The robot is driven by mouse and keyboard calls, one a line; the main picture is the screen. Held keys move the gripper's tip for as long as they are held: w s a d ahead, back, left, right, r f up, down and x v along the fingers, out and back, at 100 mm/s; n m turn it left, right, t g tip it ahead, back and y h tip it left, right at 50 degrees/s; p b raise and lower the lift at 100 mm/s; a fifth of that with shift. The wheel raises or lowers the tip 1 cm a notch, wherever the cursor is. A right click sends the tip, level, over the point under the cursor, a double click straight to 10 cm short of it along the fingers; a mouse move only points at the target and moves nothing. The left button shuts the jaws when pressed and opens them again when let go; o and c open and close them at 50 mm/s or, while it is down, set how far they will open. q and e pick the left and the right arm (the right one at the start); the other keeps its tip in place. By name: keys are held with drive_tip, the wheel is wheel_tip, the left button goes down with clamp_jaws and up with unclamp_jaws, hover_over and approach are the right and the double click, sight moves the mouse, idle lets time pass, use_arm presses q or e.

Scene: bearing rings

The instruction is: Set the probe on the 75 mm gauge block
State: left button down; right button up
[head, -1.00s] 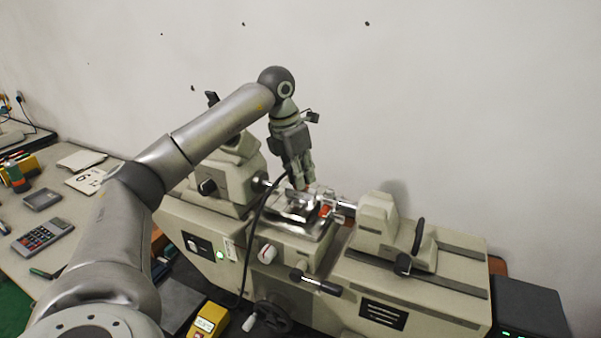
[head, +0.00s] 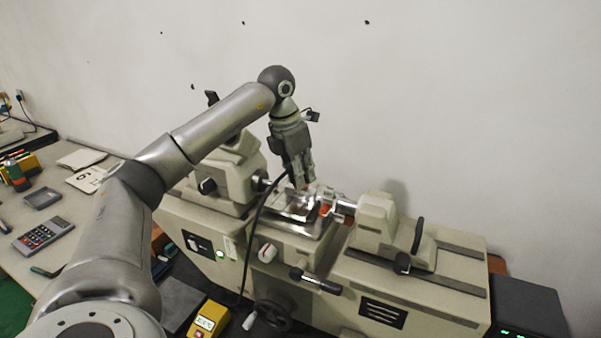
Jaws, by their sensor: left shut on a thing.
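My left gripper (head: 301,182) is over the small stage of the beige measuring machine (head: 425,300), fingers pointing down. It is shut on a thin thing, likely the probe, whose black cable (head: 250,245) hangs from it down to the front. The held end is mostly hidden by the fingers. The metal stage (head: 300,222) lies just below, with shiny parts and a small reddish-orange piece (head: 325,210) on it. I cannot pick out the 75 mm gauge block among them, nor tell whether the probe touches anything. My right gripper is not in view.
The machine's headstock (head: 228,178) stands left of the stage and its tailstock (head: 376,220) right. A calculator (head: 43,233), papers and small tools lie on the left bench. A black box (head: 530,308) stands far right.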

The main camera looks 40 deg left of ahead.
use_arm(q)
drive_tip(key=shift+f, duration=0.35)
idle(0.4)
drive_tip(key=c, duration=1.3)
unclamp_jaws()
drive_tip(key=shift+o, duration=0.2)
wheel_tip(320, 180, up, 3)
drive_tip(key=shift+f+p, duration=0.1)
drive_tip(key=shift+p, duration=1.05)
wheel_tip(320, 180, up, 3)
drive_tip(key=shift+p, duration=1.05)
drive_tip(key=shift+r, duration=1.4)
drive_tip(key=shift+f, duration=0.1)
